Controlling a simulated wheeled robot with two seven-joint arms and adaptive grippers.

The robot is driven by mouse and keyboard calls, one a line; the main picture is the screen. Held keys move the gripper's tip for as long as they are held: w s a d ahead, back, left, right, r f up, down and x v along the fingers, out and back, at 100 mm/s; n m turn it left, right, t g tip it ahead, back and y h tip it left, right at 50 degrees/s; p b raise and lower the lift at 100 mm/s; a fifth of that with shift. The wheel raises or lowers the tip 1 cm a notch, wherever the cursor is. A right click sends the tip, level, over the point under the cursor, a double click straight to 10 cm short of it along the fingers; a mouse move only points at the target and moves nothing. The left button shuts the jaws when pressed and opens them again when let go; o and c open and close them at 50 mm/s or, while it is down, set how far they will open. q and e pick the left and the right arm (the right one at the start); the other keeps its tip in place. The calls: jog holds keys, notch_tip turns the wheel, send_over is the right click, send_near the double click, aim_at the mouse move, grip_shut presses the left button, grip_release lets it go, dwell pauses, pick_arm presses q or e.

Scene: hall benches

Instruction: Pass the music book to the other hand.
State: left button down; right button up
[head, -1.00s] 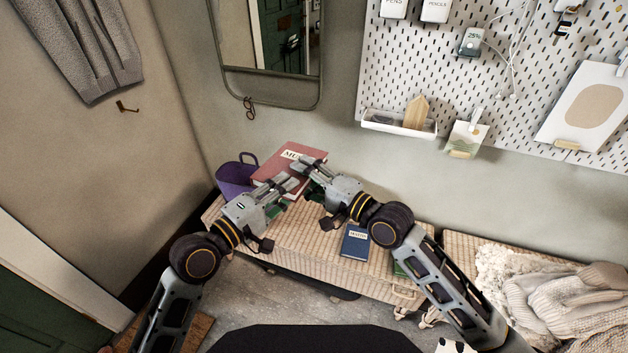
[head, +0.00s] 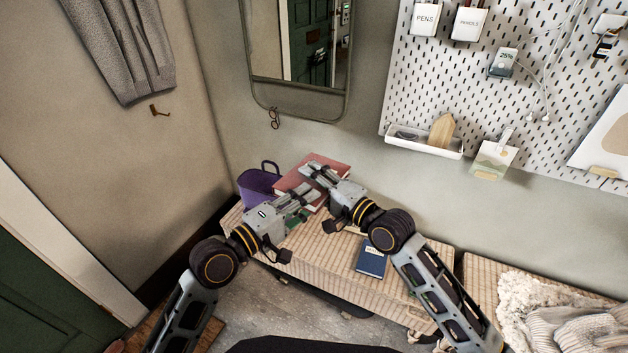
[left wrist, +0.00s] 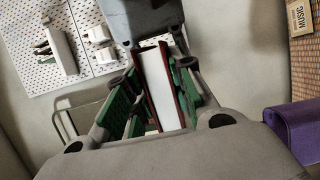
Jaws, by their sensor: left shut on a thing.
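A red music book (head: 327,164) with pale pages is in the middle of the head view, above the bench. My left gripper (head: 309,194) is shut on it at the near side. In the left wrist view the white page edge of the book (left wrist: 160,88) shows between the green-padded fingers. My right gripper (head: 312,170) is right at the book, its fingers reaching over it from the right. It also shows at the top of the left wrist view (left wrist: 145,50). I cannot tell whether its fingers press on the book.
A purple bin (head: 258,188) stands close left of the book on the woven bench (head: 330,265). A dark blue book (head: 371,259) lies on the bench to the right. A pegboard (head: 480,110) and a mirror (head: 300,60) are on the wall behind.

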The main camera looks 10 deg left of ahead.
grip_shut()
pick_arm(q)
jog(key=c, duration=1.1)
grip_release()
jog(key=shift+c, duration=0.2)
